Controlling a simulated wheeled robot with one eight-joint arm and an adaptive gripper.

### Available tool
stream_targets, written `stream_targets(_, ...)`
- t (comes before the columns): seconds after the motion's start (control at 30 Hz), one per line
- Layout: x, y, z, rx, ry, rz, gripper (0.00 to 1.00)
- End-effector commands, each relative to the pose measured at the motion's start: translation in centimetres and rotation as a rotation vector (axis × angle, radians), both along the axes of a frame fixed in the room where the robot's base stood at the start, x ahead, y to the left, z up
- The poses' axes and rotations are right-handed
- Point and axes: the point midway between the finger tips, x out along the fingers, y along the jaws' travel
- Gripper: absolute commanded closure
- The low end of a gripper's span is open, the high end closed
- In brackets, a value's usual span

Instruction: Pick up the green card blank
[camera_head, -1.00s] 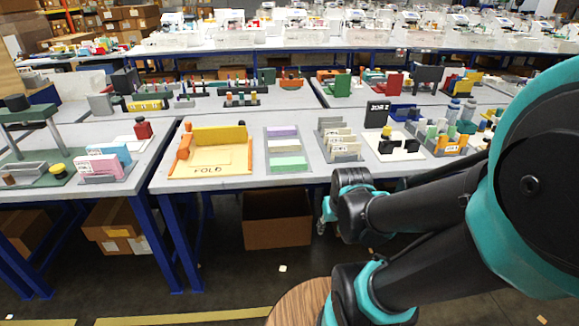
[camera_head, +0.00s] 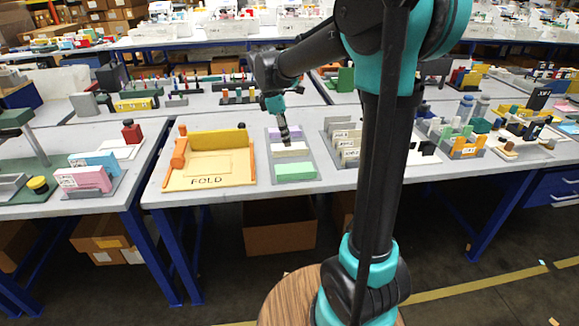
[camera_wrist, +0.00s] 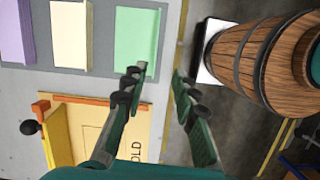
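The green card blank (camera_head: 296,171) lies in the front slot of a grey tray (camera_head: 312,178) near the table's front edge. In the wrist view the green card blank (camera_wrist: 137,36) is at upper centre. My gripper (camera_head: 285,134) is above the tray, over its rear and middle part in the head view. In the wrist view my gripper (camera_wrist: 159,72) is open and empty, with one fingertip overlapping the green card's lower right corner. Its height above the card is hard to tell.
A cream stack (camera_head: 291,150) and a purple stack (camera_wrist: 15,35) share the tray. A yellow and orange fold fixture (camera_head: 208,170) stands to the left. A grey rack of cards (camera_head: 341,138) stands to the right. Bare table lies in front of the tray.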

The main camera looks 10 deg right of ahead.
Motion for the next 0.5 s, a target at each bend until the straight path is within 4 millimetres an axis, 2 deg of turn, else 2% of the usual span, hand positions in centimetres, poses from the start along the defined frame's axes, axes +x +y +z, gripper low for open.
stream_targets(0.1,1.0,0.8,0.7,-0.021,0.035,0.075,0.72)
stream_targets(0.2,1.2,0.8,0.2,-0.026,0.044,0.094,0.72)
stream_targets(0.5,1.1,-0.8,-5.2,-0.025,0.043,0.091,0.72)
